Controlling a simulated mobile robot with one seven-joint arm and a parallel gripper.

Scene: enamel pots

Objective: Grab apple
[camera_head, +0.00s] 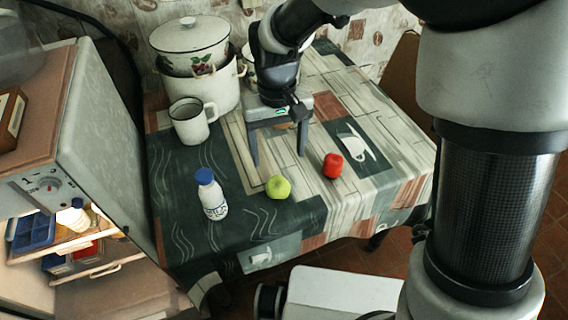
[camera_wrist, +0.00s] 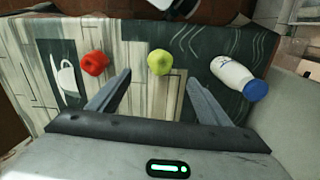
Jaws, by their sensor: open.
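A green apple (camera_head: 278,187) lies on the table near its front edge, between a white bottle and a red object. In the wrist view the green apple (camera_wrist: 160,62) shows ahead of the fingertips, roughly midway between them. The red round object (camera_head: 333,165), perhaps a red apple or a tomato, lies to the right of it; in the wrist view it (camera_wrist: 94,63) is left of the left finger. My gripper (camera_head: 279,164) is open and empty, its fingers pointing down above the table behind the green apple. It also shows open in the wrist view (camera_wrist: 158,75).
A white bottle with a blue cap (camera_head: 213,197) stands left of the green apple. A white mug (camera_head: 193,121) and stacked enamel pots (camera_head: 198,85) stand at the back left. An open fridge (camera_head: 92,140) borders the table's left side. The patterned tablecloth (camera_head: 385,125) is clear at right.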

